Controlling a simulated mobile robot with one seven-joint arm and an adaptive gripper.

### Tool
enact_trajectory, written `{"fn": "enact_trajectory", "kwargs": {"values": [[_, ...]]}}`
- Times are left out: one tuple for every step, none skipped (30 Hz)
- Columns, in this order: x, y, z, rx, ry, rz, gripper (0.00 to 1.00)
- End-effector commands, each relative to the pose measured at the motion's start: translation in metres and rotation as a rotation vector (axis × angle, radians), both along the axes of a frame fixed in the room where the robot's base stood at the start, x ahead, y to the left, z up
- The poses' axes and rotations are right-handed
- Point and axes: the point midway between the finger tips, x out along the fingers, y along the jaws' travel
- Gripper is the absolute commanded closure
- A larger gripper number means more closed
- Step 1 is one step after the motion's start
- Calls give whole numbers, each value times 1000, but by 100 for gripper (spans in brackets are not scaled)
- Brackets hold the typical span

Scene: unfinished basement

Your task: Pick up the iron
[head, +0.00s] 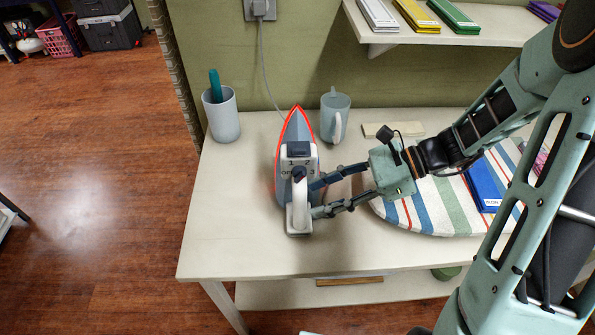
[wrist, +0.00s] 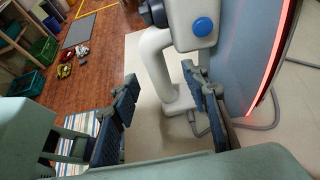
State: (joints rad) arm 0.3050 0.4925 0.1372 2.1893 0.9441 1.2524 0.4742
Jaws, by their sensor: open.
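The iron (head: 297,150) stands on its heel on the white table, its orange-red-edged soleplate facing the wall. Its white handle (head: 298,205) faces the front. In the wrist view, the handle (wrist: 158,62) shows between the two fingers, with a blue button above it. My gripper (head: 315,197) comes in from the right, open, its fingertips at the handle's right side in the head view. In the wrist view my gripper (wrist: 160,78) has a finger on either side of the handle with gaps visible. Whether the right finger touches the iron I cannot tell.
A striped ironing board (head: 450,205) lies to the right under my arm, with a blue book (head: 484,186) on it. A cup (head: 222,115) and a mug (head: 335,115) stand behind the iron. A cord (head: 263,60) hangs from the wall outlet. The table (head: 235,240) is clear front left.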

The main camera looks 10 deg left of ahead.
Motion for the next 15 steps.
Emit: {"fn": "enact_trajectory", "kwargs": {"values": [[-1,3,-2,0,0,1,58],[-1,4,-3,0,0,1,58],[-2,7,-4,1,0,1,58],[-3,9,-6,1,0,1,58],[-4,11,-8,1,0,2,58],[-7,16,-11,1,2,3,58],[-9,20,-14,1,3,3,58],[-10,24,-17,0,2,2,58],[-12,28,-21,0,1,4,58],[-13,32,-23,1,1,3,58],[-13,36,-25,0,0,2,58],[-14,39,-27,0,1,3,58],[-15,42,-28,1,1,3,58],[-15,44,-29,0,0,2,58],[-15,45,-30,-1,-1,1,58]]}}
